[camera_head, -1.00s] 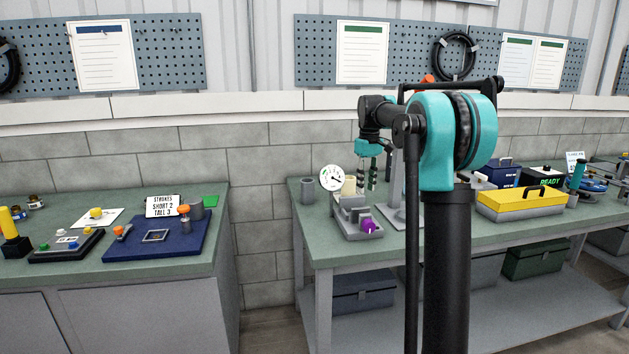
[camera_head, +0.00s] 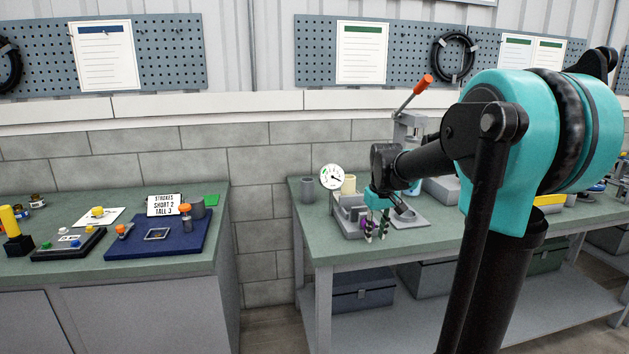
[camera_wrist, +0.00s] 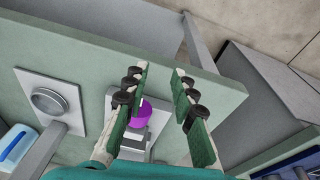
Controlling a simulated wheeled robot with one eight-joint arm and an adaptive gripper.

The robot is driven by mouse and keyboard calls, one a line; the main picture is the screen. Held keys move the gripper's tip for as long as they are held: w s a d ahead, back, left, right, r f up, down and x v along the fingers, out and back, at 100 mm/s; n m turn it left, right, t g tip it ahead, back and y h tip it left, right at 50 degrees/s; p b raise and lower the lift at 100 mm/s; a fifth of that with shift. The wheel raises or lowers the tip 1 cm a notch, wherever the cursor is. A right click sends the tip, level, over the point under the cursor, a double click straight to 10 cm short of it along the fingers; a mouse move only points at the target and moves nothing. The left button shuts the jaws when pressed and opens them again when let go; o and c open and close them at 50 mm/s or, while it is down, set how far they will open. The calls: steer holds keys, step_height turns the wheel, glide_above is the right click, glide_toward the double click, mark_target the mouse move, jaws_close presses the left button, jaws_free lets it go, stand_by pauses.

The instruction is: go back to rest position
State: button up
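My gripper (camera_head: 377,229) hangs over the front edge of the right bench in the head view, pointing down. In the wrist view my gripper (camera_wrist: 160,90) shows two green-padded fingers spread well apart, with nothing held between them. A purple knob (camera_wrist: 140,113) on a grey fixture lies below and beside the left finger in the wrist view. In the head view the fixture (camera_head: 350,229) stands on the bench just behind and left of my gripper, and the knob is mostly hidden by the fingers.
A press with an orange-tipped lever (camera_head: 410,98) stands behind my arm. A dial gauge (camera_head: 332,177) and a grey cup (camera_head: 307,189) stand on the right bench (camera_head: 318,243). The left bench holds a blue tray (camera_head: 135,247). A gap separates the benches.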

steer(key=s+f+m+t, duration=0.1)
steer(key=s+f, duration=0.6)
steer(key=s, duration=0.4)
steer(key=s+f+m+t, duration=0.1)
steer(key=s+f+m, duration=0.1)
steer(key=s+f, duration=0.6)
steer(key=s, duration=0.3)
steer(key=shift+d, duration=0.35)
